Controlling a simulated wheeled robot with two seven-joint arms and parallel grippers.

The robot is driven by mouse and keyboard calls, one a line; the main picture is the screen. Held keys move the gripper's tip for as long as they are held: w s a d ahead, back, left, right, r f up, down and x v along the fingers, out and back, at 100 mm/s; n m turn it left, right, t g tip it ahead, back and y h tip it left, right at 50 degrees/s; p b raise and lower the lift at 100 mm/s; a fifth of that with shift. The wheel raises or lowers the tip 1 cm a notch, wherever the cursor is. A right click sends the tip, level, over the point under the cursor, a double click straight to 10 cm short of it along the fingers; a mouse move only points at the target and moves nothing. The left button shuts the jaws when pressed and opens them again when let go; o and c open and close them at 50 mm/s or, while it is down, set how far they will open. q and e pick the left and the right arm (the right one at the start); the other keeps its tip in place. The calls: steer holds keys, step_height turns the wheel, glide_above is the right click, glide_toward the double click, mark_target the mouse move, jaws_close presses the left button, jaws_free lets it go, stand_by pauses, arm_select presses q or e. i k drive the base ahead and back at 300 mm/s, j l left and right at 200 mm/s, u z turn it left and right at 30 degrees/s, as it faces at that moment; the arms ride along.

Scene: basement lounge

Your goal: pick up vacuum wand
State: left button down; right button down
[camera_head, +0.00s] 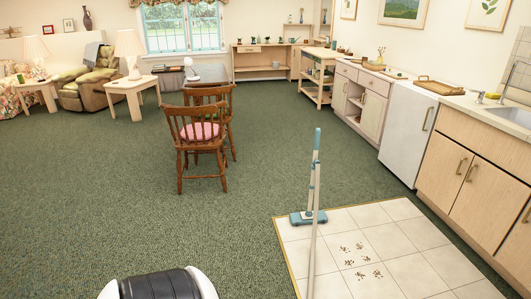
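The vacuum wand (314,185) stands upright on the left part of the white tiled patch, ahead and a little right of centre. It has a teal handle at the top, a pale tube, and a flat teal floor head (308,217) resting on the tiles near the patch's far left corner. A pale hose hangs down along it toward the bottom of the picture. Neither of my grippers is in view, and nothing is touching the wand from my side.
Brown crumbs (361,255) lie on the tiled floor (405,240) right of the wand. Wooden chairs (199,135) stand on the green carpet beyond. Counters and a white appliance (408,130) line the right side. Open carpet (110,210) lies to the left.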

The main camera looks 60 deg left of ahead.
mark_target(297, 218)
steer(key=u, duration=1.6)
steer(key=i+j, duration=0.15)
steer(key=i, duration=1.15)
